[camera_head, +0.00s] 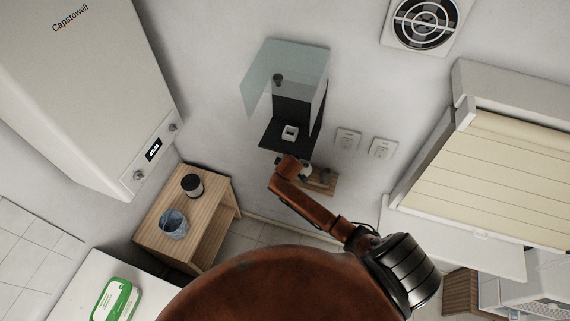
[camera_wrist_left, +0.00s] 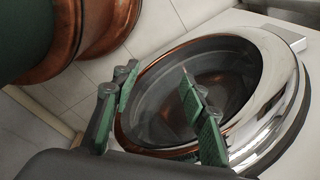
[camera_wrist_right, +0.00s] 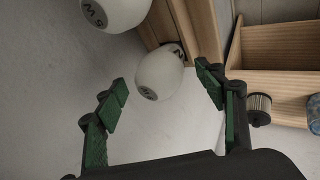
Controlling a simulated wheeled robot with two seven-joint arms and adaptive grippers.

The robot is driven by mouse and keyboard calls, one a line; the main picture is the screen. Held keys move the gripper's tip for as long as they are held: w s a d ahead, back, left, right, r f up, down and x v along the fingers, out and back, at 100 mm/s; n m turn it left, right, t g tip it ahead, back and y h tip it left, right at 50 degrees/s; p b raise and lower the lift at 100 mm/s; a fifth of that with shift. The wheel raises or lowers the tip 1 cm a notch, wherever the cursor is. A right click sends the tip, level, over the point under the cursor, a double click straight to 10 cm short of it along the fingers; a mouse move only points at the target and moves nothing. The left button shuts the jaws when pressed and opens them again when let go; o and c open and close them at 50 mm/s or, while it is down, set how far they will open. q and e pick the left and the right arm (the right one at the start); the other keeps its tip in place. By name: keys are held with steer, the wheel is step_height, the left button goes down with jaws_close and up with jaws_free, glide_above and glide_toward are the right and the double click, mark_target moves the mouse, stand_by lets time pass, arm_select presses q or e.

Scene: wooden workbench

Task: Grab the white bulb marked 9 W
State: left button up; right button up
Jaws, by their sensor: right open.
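In the right wrist view, a white rounded bulb (camera_wrist_right: 160,74) lies between and beyond the fingertips of my right gripper (camera_wrist_right: 164,84). Its dark marking is too small to read surely. My right gripper is open and holds nothing; the fingers appear apart from the bulb. In the head view my right arm reaches toward the small wooden shelf (camera_head: 324,183), hiding much there. My left gripper (camera_wrist_left: 158,82) is open and empty.
A wooden cabinet (camera_head: 222,228) holds a dark canister (camera_head: 192,186) and a blue bin (camera_head: 173,224). A black wall unit with a glass panel (camera_head: 262,72) hangs above the small shelf. A chrome-rimmed round door (camera_wrist_left: 282,100) stands close to my left gripper.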

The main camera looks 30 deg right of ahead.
steer(key=shift+c, duration=0.4)
steer(key=c, duration=1.1)
